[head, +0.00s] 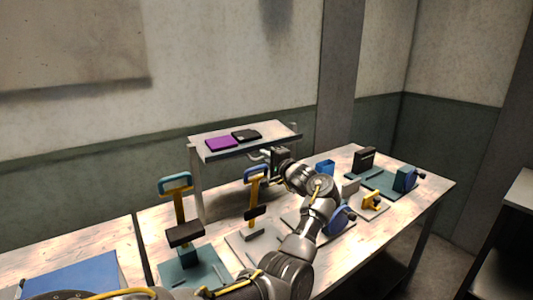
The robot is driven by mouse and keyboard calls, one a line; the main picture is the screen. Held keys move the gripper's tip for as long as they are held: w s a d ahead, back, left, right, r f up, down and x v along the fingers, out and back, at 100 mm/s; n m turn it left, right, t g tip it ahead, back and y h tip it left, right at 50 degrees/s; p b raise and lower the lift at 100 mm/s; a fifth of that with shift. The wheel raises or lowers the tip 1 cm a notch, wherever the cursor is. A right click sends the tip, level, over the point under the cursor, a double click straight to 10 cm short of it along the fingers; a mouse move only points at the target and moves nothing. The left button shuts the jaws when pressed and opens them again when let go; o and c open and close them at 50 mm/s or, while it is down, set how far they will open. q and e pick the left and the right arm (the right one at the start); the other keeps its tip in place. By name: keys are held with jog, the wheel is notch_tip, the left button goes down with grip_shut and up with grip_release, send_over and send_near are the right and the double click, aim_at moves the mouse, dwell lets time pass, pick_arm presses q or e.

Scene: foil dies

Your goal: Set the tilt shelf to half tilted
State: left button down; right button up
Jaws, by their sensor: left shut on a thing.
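The tilt shelf (270,140) is a pale board raised on posts at the back of the bench. A purple flat block (221,143) and a black flat block (246,136) lie on it, apart from its front edge. Its exact tilt is hard to tell from this angle. My left gripper (262,154) is at the shelf's front edge, right of its middle, and is shut on the shelf's front part. The gripped spot is small and partly hidden by the gripper. My right gripper is not in view.
Two upright presses with blue-topped yellow levers (180,208) (256,186) stand left of my forearm. A blue bin (325,167), a black block (364,158), a yellow clamp (372,199) and a blue wheel (338,221) stand to the right. A blue mat (75,277) lies at lower left.

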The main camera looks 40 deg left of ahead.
pick_arm(q)
jog(key=shift+a+f+y, duration=0.1)
jog(key=shift+f+y, duration=0.2)
jog(key=shift+f, duration=0.05)
jog(key=c, duration=1.6)
grip_release()
jog(key=b+v, duration=0.2)
jog(key=v, duration=0.8)
jog(key=shift+d, duration=0.4)
jog(key=shift+s, duration=0.15)
